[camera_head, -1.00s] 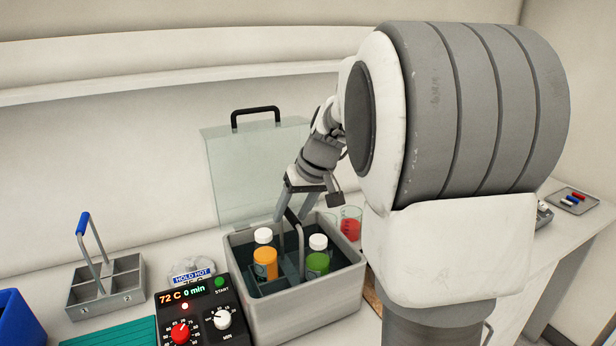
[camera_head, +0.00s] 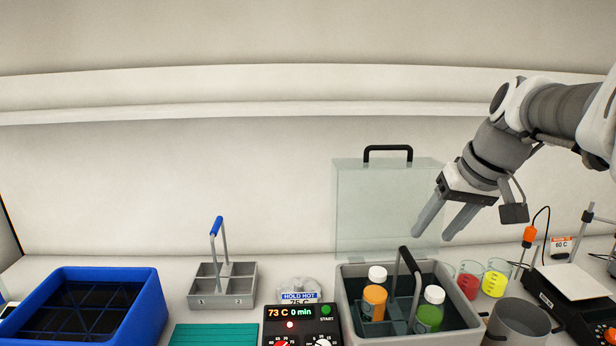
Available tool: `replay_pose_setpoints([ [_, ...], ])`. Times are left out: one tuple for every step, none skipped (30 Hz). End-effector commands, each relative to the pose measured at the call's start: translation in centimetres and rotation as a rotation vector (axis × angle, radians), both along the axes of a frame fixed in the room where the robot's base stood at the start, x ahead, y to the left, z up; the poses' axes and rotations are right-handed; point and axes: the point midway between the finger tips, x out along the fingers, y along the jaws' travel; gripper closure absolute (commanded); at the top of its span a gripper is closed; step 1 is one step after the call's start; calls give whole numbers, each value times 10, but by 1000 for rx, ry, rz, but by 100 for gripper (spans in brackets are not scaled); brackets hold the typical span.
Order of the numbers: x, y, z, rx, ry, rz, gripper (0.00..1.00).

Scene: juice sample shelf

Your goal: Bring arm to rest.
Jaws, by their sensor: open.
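My gripper (camera_head: 437,232) is at the right, above and behind the grey water bath (camera_head: 465,338). Its two fingers are spread apart with nothing between them. The arm reaches in from the right edge. In the bath is a carrier with a black handle (camera_head: 405,259), holding an orange bottle (camera_head: 374,303) and a green bottle (camera_head: 428,318), both with white caps. The fingers appear clear of the handle.
A clear lid (camera_head: 375,205) stands upright behind the bath. Beakers with red (camera_head: 468,284) and yellow (camera_head: 494,283) liquid, a metal pot (camera_head: 519,320) and a hotplate (camera_head: 575,283) stand right. An empty blue-handled carrier (camera_head: 222,287), blue crate (camera_head: 140,300) and controller (camera_head: 300,325) stand left.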

Motion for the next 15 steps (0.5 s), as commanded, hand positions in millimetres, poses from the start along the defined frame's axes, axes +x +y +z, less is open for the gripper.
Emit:
replay_pose_setpoints([
  [-15,14,-1,-9,-4,5,42],
  [-23,22,-3,-15,-6,4,42],
  [-35,32,-6,-25,-8,4,42],
  [-44,39,-8,-34,-10,4,42],
  [-53,46,-12,-41,-12,3,42],
  [-66,54,-17,-53,-15,2,42],
  [-75,60,-20,-61,-19,3,42],
  [-84,65,-25,-71,-23,2,42],
  [-95,72,-30,-84,-30,3,42],
  [-104,77,-35,-93,-35,4,42],
  [-112,81,-40,-103,-41,3,42],
  [-123,86,-47,-115,-48,3,42],
  [-130,88,-51,-125,-54,3,42],
  [-137,91,-56,-134,-60,4,42],
  [-145,94,-62,-144,-67,4,42],
])
